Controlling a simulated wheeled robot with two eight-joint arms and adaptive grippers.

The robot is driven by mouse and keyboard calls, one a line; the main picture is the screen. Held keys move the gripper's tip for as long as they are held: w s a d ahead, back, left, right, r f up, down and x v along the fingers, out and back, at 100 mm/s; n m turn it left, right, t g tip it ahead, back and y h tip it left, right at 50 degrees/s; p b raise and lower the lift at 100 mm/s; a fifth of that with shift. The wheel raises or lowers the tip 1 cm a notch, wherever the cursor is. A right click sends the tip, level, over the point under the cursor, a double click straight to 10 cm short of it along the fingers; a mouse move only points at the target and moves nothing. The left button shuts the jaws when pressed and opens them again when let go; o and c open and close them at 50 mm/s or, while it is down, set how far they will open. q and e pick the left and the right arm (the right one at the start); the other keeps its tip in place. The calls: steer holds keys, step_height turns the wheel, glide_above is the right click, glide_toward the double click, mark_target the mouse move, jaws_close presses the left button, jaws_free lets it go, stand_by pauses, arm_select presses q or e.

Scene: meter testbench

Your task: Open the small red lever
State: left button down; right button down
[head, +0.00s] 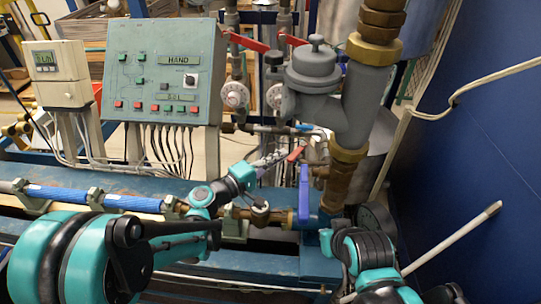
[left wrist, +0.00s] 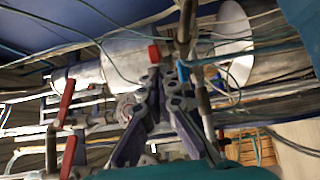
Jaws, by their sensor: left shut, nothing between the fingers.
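The small red lever (head: 297,153) sits on thin pipework in the middle of the head view, just left of the thick brass and grey pipe. In the left wrist view the red piece (left wrist: 154,53) shows just past the fingertips. My left gripper (head: 277,158) reaches in from the lower left, its fingertips close to the lever's left side. Its fingers (left wrist: 164,80) converge and are shut with nothing between them. Whether the tips touch the lever I cannot tell.
Two larger red handles, one on the left (head: 250,43) and one on the right (head: 292,40), sit above. A blue lever (head: 304,195) stands upright below the small lever. The control panel (head: 160,70) is at the back left. A blue wall (head: 480,140) closes the right side.

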arm_select(q)
steer(key=shift+s+d+n+t+y, duration=0.35)
steer(key=shift+s+n+t+y, duration=0.2)
steer(key=shift+n+t+y, duration=0.2)
stand_by(0.4)
steer(key=shift+s+d+n+t+y+b, duration=0.4)
steer(key=shift+s+d+n+t+y, duration=0.15)
steer(key=shift+n+t+y, duration=0.35)
steer(key=shift+s+d, duration=0.55)
steer(key=shift+d, duration=0.1)
